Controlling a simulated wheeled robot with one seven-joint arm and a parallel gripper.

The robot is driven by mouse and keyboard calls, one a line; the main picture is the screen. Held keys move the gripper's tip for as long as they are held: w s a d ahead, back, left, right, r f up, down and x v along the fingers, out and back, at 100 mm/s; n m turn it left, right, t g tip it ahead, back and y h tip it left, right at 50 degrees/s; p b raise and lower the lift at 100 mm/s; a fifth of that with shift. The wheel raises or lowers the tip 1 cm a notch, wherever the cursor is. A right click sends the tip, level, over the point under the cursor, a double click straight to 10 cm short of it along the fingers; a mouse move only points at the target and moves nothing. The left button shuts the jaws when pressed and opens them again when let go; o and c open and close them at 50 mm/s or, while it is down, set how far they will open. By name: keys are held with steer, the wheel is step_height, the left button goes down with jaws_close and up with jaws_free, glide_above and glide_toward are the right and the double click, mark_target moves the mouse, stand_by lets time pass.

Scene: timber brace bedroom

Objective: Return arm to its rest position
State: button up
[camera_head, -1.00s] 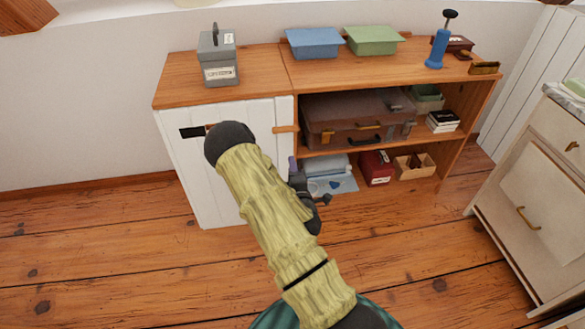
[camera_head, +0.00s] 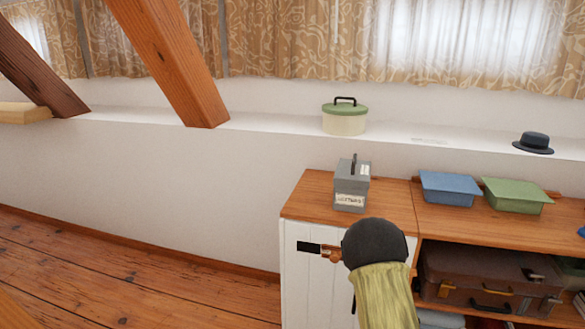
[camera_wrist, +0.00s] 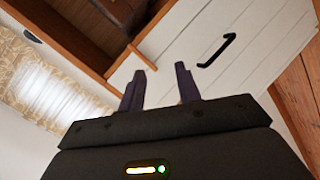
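My arm (camera_head: 385,290) shows at the bottom of the head view, in front of the white cabinet door (camera_head: 305,285). It has a bark-like yellow-green link and a dark rounded joint. My gripper is not visible in the head view. In the wrist view my gripper (camera_wrist: 158,75) has its two dark fingers apart with nothing between them. Beyond the fingers are the white plank door with a black handle (camera_wrist: 216,50) and a wooden latch piece (camera_wrist: 142,58). I cannot tell how far the fingers are from the door.
On the wooden cabinet top (camera_head: 300,199) stand a grey labelled box (camera_head: 351,187), a blue bin (camera_head: 449,188) and a green bin (camera_head: 517,195). A brown suitcase (camera_head: 480,275) lies on the shelf. A slanted timber brace (camera_head: 172,62) meets the ledge. The floor (camera_head: 120,275) at left is clear.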

steer(key=s+a+r+m+g+y, duration=0.3)
steer(key=s+a+r+m+g, duration=0.25)
steer(key=s, duration=0.45)
steer(key=s+a+r+m+g+y, duration=0.2)
steer(key=s+a+r+g, duration=0.2)
steer(key=s+a+r, duration=0.5)
steer(key=w+p+v, duration=0.2)
steer(key=p+v, duration=1.2)
steer(key=p, duration=0.2)
steer(key=w+d+r+p+v, duration=0.1)
steer(key=w+p+v, duration=0.2)
steer(key=p+v, duration=1.1)
steer(key=shift+d+p, duration=0.35)
steer(key=shift+p, duration=0.65)
steer(key=shift+s+r, duration=0.1)
steer(key=shift+r, duration=0.05)
